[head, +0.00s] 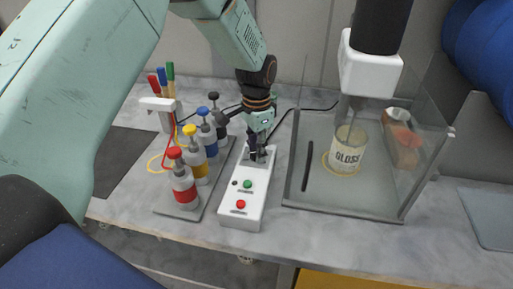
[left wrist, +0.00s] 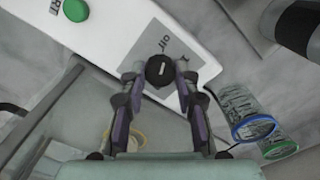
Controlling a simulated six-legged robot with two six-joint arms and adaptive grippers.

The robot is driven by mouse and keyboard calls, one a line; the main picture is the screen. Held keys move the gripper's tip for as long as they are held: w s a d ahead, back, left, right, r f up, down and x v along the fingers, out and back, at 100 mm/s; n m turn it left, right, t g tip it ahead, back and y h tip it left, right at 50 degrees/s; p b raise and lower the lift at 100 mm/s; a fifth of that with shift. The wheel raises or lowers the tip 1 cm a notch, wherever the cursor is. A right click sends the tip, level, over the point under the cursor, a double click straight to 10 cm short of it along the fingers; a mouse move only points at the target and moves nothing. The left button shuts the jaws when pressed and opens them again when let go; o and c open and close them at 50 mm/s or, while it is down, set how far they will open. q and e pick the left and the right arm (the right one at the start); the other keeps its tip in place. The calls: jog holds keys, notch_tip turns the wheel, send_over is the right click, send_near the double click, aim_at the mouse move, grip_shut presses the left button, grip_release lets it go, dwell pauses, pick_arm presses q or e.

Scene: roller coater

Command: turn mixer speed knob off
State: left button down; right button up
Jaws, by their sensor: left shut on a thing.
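A white control box (head: 241,200) stands on the bench, with a green button (head: 247,184) and a red button (head: 241,204) on its near half. The speed knob (left wrist: 160,70) is small, round and black, with a short pale mark, on a grey label plate in the left wrist view. My left gripper (head: 258,155) reaches down to the far end of the box, and in the left wrist view its fingers are closed on the knob from both sides. The fingers hide the knob in the head view. My right gripper is not in view.
Pump bottles with red, yellow, blue and black tops stand on a tray left of the box; the red one (head: 183,183) is nearest. A clear enclosure (head: 304,200) to the right holds a can labelled GLOSS (head: 346,152) under the mixer head (head: 370,68). Bench in front is clear.

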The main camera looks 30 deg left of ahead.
pick_arm(q)
jog(key=shift+r+n+p, duration=0.1)
jog(key=shift+n+p, duration=0.4)
jog(key=shift+p, duration=0.2)
jog(key=c, duration=1)
grip_release()
jog(key=shift+s, duration=0.1)
notch_tip(320, 180, up, 12)
jog(key=shift+f, duration=0.1)
